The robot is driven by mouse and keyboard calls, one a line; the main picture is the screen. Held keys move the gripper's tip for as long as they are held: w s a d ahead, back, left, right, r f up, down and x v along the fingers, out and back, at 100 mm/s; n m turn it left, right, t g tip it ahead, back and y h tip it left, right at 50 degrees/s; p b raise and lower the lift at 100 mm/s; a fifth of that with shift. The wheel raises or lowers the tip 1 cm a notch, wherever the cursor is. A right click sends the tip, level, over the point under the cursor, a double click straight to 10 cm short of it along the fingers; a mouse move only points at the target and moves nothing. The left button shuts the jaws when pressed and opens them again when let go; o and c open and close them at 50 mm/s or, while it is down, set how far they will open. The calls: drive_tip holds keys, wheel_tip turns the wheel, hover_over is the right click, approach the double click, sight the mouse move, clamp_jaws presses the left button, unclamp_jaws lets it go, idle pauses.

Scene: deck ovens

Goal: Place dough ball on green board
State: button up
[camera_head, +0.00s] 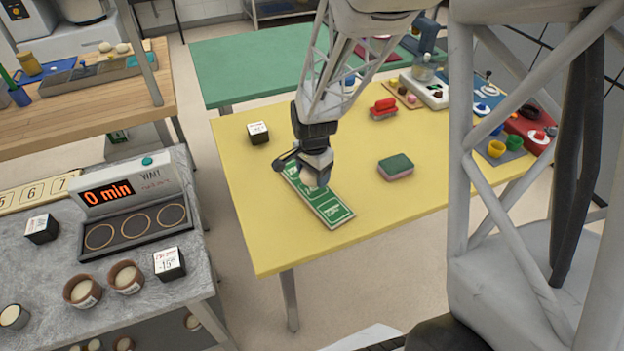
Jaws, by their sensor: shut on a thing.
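The green board (335,211) is a narrow strip with white markings, lying on the yellow table. My gripper (316,177) points down over the upper part of the board. It is shut on a small pale dough ball (313,182), mostly hidden by the fingers. The ball is at or just above the board; I cannot tell whether it touches. The far end of the board is partly covered by my gripper.
On the yellow table (265,245) are a black-and-white cube (258,132), a green-topped sponge (396,167) and a red-handled brush (383,108). Several cups and trays crowd the right end. A grey counter (50,270) with dough cups (83,291) stands left. The table's front left is clear.

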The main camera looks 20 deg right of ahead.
sight(313, 189)
drive_tip(key=shift+f, duration=1.8)
drive_tip(key=shift+f, duration=0.15)
drive_tip(key=o, duration=0.9)
wheel_tip(313, 189, up, 12)
drive_tip(key=shift+f, duration=0.2)
drive_tip(key=shift+r, duration=0.4)
